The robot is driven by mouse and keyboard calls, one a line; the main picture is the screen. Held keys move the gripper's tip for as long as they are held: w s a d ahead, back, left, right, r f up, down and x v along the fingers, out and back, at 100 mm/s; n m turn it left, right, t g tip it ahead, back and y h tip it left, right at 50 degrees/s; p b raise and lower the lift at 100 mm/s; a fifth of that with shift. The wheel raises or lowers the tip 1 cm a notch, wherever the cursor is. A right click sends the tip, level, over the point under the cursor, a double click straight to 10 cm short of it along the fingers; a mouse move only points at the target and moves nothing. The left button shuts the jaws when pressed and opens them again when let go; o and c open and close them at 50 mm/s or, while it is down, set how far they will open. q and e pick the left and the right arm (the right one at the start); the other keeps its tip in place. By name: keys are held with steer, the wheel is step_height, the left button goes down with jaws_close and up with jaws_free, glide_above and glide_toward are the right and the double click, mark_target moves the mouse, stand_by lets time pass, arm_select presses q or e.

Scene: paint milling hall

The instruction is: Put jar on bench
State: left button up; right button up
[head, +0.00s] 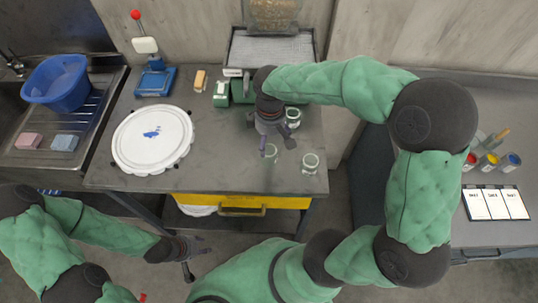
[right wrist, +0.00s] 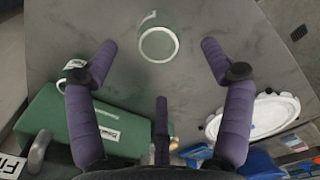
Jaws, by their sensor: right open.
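Three small clear greenish jars with pale rims stand on the middle bench (head: 215,182): a rear jar (head: 293,117), a middle jar (head: 270,151) and a front-right jar (head: 310,162). My right gripper (head: 272,136) hangs over the bench beside the rear jar, pointing down, open and empty. In the right wrist view a jar (right wrist: 158,44) lies ahead, between the spread fingertips and apart from them. Another jar is partly hidden behind the left finger there. My left gripper (head: 193,262) is low in front of the bench, its fingers apart and empty.
The sink with a blue basin (head: 58,83) is left. A right-hand bench (head: 500,225) holds paint pots and cards.

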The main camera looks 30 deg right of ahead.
mark_target(270, 147)
step_height(270, 147, down, 4)
steer(key=shift+f+b, duration=0.15)
steer(key=shift+b, duration=0.25)
steer(key=f, duration=0.1)
steer(key=f+b, duration=0.1)
steer(key=f, duration=0.1)
steer(key=w+f, duration=0.1)
steer(key=f, duration=0.1)
steer(key=shift+d, duration=0.1)
steer(key=shift+s, duration=0.1)
steer(key=c, duration=1.2)
steer(key=shift+c, duration=0.2)
